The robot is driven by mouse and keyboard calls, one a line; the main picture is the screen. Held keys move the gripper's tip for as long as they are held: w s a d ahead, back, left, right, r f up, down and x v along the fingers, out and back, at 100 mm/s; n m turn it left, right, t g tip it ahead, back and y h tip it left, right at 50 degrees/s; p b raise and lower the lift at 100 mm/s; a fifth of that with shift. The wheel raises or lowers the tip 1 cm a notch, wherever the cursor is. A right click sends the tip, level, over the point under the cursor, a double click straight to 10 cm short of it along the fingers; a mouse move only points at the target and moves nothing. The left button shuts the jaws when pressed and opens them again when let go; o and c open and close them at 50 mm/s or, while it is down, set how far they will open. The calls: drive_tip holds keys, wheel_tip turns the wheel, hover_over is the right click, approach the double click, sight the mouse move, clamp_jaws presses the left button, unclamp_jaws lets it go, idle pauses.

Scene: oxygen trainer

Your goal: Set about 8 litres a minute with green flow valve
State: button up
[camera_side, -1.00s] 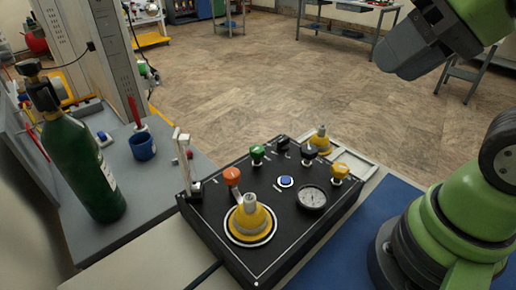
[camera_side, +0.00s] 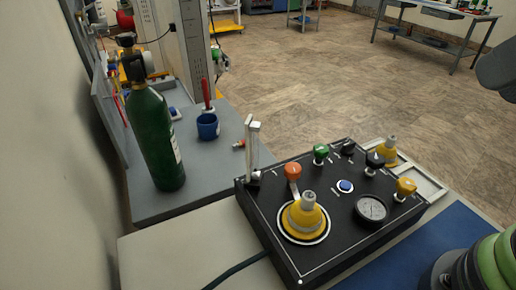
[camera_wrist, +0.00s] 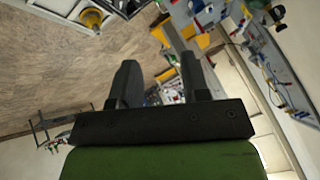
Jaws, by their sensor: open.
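The green flow valve (camera_side: 321,152) is a green knob on the black panel (camera_side: 262,222), near its far edge in the side view. A clear upright flow tube (camera_side: 252,142) stands at the panel's left corner; its reading is too small to make out. My gripper (camera_wrist: 160,62) shows in the wrist view with two dark fingers apart and nothing between them. The valve cannot be made out in the wrist view.
Orange (camera_side: 292,171), yellow (camera_side: 405,187) and black (camera_side: 375,160) knobs, a blue button (camera_side: 345,186), a round gauge (camera_side: 371,208) and a yellow fitting (camera_side: 306,215) crowd the panel. A green cylinder (camera_side: 155,138) and blue cup (camera_side: 208,126) stand left.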

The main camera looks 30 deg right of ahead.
drive_tip(key=shift+o, duration=1.1)
drive_tip(key=shift+w+r, duration=0.1)
drive_tip(key=shift+w, duration=0.1)
drive_tip(key=m+g+y, duration=0.1)
drive_tip(key=m+g, duration=0.4)
drive_tip(key=g, duration=0.5)
hover_over(322, 148)
drive_tip(key=w+d, duration=0.3)
wheel_tip(322, 148, down, 14)
drive_tip(key=x, duration=0.9)
drive_tip(key=shift+s+a, duration=0.25)
drive_tip(key=shift+s, duration=0.05)
drive_tip(key=shift+c, duration=0.4)
drive_tip(key=c, duration=0.9)
drive_tip(key=shift+o, duration=0.2)
